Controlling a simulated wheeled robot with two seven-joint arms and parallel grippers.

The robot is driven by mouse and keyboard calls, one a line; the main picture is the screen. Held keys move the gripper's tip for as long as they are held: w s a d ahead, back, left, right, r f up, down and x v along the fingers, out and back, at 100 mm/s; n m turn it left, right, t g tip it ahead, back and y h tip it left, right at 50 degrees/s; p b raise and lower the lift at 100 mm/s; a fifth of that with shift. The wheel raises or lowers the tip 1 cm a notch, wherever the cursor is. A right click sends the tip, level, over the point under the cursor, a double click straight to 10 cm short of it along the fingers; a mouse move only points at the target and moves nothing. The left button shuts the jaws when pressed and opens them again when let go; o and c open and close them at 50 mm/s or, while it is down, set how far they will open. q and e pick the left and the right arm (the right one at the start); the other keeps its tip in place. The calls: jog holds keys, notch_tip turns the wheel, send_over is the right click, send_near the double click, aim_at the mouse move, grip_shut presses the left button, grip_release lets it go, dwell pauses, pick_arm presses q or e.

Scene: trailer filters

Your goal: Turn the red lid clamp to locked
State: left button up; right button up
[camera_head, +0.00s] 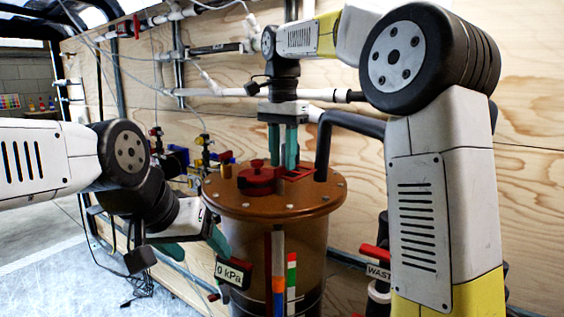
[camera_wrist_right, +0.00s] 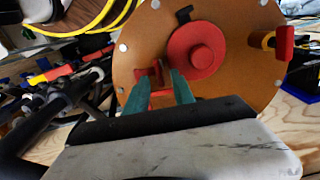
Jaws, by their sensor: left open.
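The red lid clamp (camera_head: 258,180) sits on top of the round brown lid (camera_head: 225,196) of a canister. It has a round raised knob, with an open red frame beside it. In the right wrist view the round red part (camera_wrist_right: 198,50) and a small black tab show clearly. My right gripper (camera_head: 284,168) points down over the lid beside the knob, its two green fingers apart. In its wrist view a red bracket (camera_wrist_right: 157,78) lies between or just beyond the fingertips; contact cannot be told. My left gripper (camera_head: 194,248) is open, left of the canister and below the lid.
A "0 kPa" display (camera_head: 233,273) hangs on the canister front, near my left fingers. A black curved pipe (camera_head: 325,140) rises at the lid's right. A "WASTE" valve with a red handle (camera_head: 375,254) stands at right. A plywood wall with pipes is behind.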

jog(key=shift+f, duration=0.65)
grip_shut()
dwell(1.0)
